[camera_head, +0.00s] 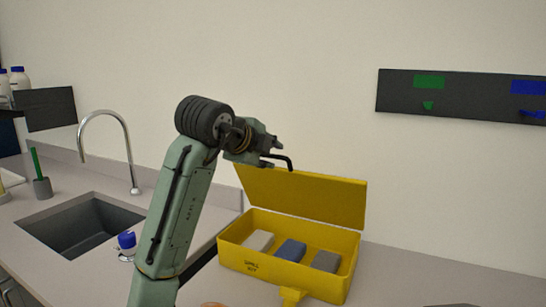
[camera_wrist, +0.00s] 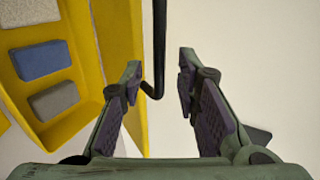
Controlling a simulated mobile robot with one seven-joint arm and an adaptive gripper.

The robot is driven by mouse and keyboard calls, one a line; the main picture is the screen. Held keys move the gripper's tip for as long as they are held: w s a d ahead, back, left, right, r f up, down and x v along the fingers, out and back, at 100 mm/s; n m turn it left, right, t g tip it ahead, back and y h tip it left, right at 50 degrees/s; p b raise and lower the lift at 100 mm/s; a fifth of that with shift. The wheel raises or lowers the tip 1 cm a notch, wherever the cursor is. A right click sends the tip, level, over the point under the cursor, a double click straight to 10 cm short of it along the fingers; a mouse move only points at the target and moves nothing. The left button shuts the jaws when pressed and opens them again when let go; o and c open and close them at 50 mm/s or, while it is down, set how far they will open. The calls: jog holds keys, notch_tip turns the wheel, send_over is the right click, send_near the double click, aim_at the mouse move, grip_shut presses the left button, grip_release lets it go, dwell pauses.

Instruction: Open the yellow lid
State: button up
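The yellow box (camera_head: 282,272) stands on the counter, labelled "SPILL KIT". Its yellow lid (camera_head: 305,197) is raised and stands nearly upright along the back edge, so the inside shows. In the wrist view the lid (camera_wrist: 118,38) is on the left, seen nearly edge-on beside the box. My gripper (camera_head: 274,152) is above the upper left corner of the lid. In the wrist view my gripper (camera_wrist: 166,76) has its two fingers apart, with nothing clasped. A black bent rod (camera_wrist: 158,50) shows between or beyond the fingers; I cannot tell what it belongs to.
A pale block (camera_head: 259,241), a blue block (camera_head: 291,250) and a grey block (camera_head: 326,261) lie in the box. A sink (camera_head: 85,225) with a tall tap (camera_head: 128,150) is at the left. A dark wall panel (camera_head: 460,97) hangs at the right.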

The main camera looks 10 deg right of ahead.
jog(key=v, duration=0.9)
